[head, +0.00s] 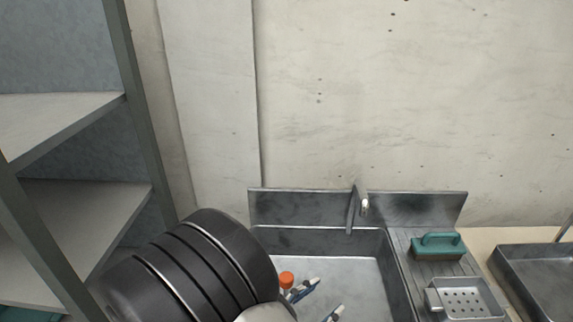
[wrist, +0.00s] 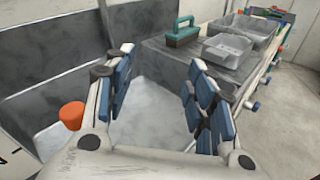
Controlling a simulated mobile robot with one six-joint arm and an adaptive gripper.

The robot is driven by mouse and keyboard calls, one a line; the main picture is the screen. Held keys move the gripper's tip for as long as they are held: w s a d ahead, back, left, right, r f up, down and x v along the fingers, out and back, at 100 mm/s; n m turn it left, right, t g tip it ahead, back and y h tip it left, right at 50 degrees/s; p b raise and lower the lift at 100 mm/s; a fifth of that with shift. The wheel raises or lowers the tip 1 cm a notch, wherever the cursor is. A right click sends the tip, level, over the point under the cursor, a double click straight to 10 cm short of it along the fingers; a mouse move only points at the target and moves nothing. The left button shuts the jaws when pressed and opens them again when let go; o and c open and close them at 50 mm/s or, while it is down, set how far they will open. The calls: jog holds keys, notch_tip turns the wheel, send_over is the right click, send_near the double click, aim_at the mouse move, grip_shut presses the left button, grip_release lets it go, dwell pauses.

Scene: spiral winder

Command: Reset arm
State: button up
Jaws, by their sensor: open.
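My gripper (wrist: 160,100) is open and empty in the wrist view, its two blue-padded fingers spread apart over the sink. In the head view, my dark arm link covers the lower left part of the sink, and parts of my gripper (head: 310,300) show just right of it. The metal sink (head: 345,272) has a pale basin floor and a faucet (head: 355,207) at its back edge. An orange cap-like object (head: 286,279) shows beside my gripper; it also appears left of the fingers in the wrist view (wrist: 72,115). What it belongs to is hidden.
A green-handled brush (head: 438,245) and a perforated metal tray (head: 466,300) sit on the drainboard right of the sink. A larger metal tray (head: 535,275) stands farther right. A shelf unit (head: 75,205) stands at the left. The wall above the sink is clear.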

jog(key=s+d+r+m+g+y, duration=0.2)
jog(key=s+d+r+m+g, duration=0.1)
jog(key=s+d+m+g, duration=0.3)
jog(key=s+d+r+m+g+y, duration=0.1)
jog(key=s+d+r+m+g, duration=0.2)
jog(key=s+d+m+g, duration=0.3)
jog(key=s+a+r+m+t+y, duration=0.2)
jog(key=a+r+m+t+y, duration=0.2)
jog(key=r+m+y, duration=0.3)
jog(key=m+t+y, duration=0.1)
jog(key=m+y, duration=0.1)
jog(key=m, duration=0.2)
jog(key=shift+s+m+t, duration=0.3)
jog(key=shift+a, duration=0.1)
